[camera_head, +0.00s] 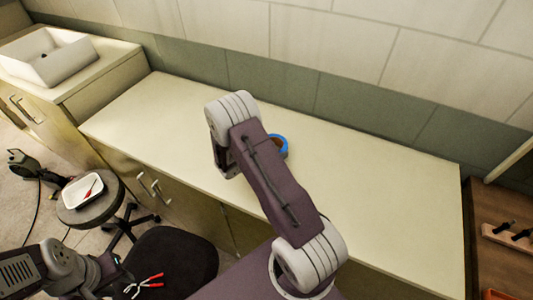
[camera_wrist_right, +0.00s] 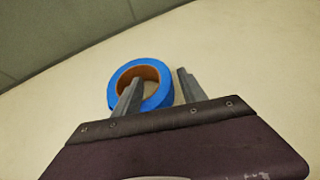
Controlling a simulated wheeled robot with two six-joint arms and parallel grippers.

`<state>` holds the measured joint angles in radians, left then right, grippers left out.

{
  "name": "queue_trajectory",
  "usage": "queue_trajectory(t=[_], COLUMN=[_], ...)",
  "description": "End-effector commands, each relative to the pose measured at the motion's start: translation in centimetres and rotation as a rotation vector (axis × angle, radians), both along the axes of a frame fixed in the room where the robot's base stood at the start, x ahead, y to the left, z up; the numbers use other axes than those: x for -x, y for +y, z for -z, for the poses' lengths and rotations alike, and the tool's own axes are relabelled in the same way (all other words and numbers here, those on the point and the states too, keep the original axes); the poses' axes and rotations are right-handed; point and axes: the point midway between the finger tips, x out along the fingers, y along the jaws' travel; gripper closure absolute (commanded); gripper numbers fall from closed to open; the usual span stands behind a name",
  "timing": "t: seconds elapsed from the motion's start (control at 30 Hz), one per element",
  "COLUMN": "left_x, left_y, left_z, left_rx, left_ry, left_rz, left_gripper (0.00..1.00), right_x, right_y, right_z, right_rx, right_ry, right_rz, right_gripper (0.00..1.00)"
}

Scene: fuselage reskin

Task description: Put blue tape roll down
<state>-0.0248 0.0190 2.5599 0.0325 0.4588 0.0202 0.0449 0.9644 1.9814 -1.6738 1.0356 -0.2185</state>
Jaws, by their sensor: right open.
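The blue tape roll (camera_head: 279,145) has a brown core and lies on the long cream counter (camera_head: 370,165), partly hidden behind my right arm in the head view. In the right wrist view the tape roll (camera_wrist_right: 119,78) lies flat just beyond my right gripper (camera_wrist_right: 160,76). The gripper is open. Its left finger overlaps the roll's opening and its right finger is outside the ring, with the roll's right wall showing between them. Whether a finger touches the roll cannot be told. In the head view that gripper is hidden behind my arm.
A tiled wall (camera_head: 330,50) runs behind the counter, and a white sink (camera_head: 48,55) stands at the far left. A stool (camera_head: 88,208) holds a white tray. Red-handled pliers (camera_head: 146,284) rest on a black seat. The counter's right part is clear.

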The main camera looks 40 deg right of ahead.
Motion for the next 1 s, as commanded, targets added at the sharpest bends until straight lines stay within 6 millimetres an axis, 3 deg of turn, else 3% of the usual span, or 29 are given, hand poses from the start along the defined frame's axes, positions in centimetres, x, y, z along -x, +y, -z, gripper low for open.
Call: queue_trajectory(t=[0.2, 0.4, 0.67, 0.77, 0.83, 0.9, 1.0], left_x=[0.0, 0.0, 0.0, 0.0, 0.0, 0.0, 0.0], left_y=[0.0, 0.0, 0.0, 0.0, 0.0, 0.0, 0.0], left_z=[0.5, 0.7, 0.7, 0.7, 0.7, 0.7, 0.7], left_rx=[0.0, 0.0, 0.0, 0.0, 0.0, 0.0, 0.0], left_ry=[0.0, 0.0, 0.0, 0.0, 0.0, 0.0, 0.0], left_rz=[0.0, 0.0, 0.0, 0.0, 0.0, 0.0, 0.0], left_gripper=[0.64, 0.64, 0.64, 0.64, 0.64, 0.64, 0.64], right_x=[0.5, 1.1, 1.6, 4.7, 8.8, 12.5, 15.0], right_y=[4.1, 6.8, 7.7, 8.0, 9.6, 12.8, 17.8], right_z=[-2.2, -3.8, -4.3, -4.4, -4.3, -4.1, -4.4], right_rx=[0.001, 0.002, -0.008, -0.117, -0.283, -0.476, -0.719], right_ry=[-0.003, -0.001, -0.004, -0.061, -0.161, -0.299, -0.512], right_rz=[-0.004, -0.003, 0.012, 0.165, 0.396, 0.671, 1.038], right_gripper=[0.51, 0.51, 0.51, 0.51, 0.51, 0.51, 0.51])
